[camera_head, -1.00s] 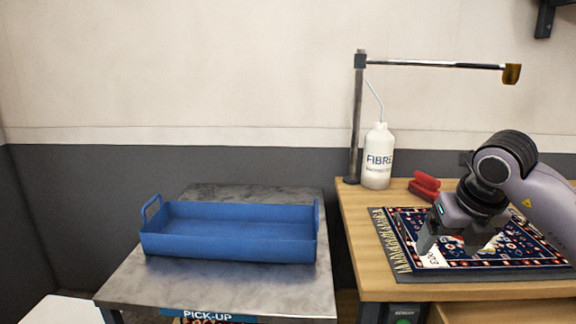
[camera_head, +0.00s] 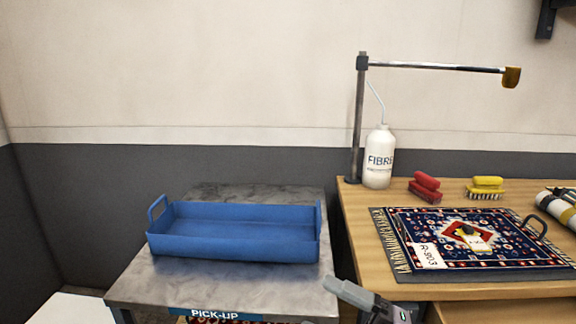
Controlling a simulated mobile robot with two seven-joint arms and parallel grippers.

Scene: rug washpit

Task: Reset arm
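My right gripper (camera_head: 345,292) is at the bottom edge of the view, in front of the gap between the metal table and the wooden bench. Only part of it shows, pointing up and left, and I cannot tell whether its fingers are open or shut. It is apart from the rug and the tray. My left gripper is not in view. The patterned rug (camera_head: 412,222) lies flat on a dark mat on the bench, with a white tag reading R-903 (camera_head: 429,256) on it.
A blue tray (camera_head: 235,247), empty, stands on the metal table (camera_head: 150,285) marked PICK-UP. On the bench (camera_head: 362,240) are a white FIBRE bottle (camera_head: 378,160), a red brush (camera_head: 425,187), a yellow brush (camera_head: 486,187) and a post with a lamp-like arm (camera_head: 435,65).

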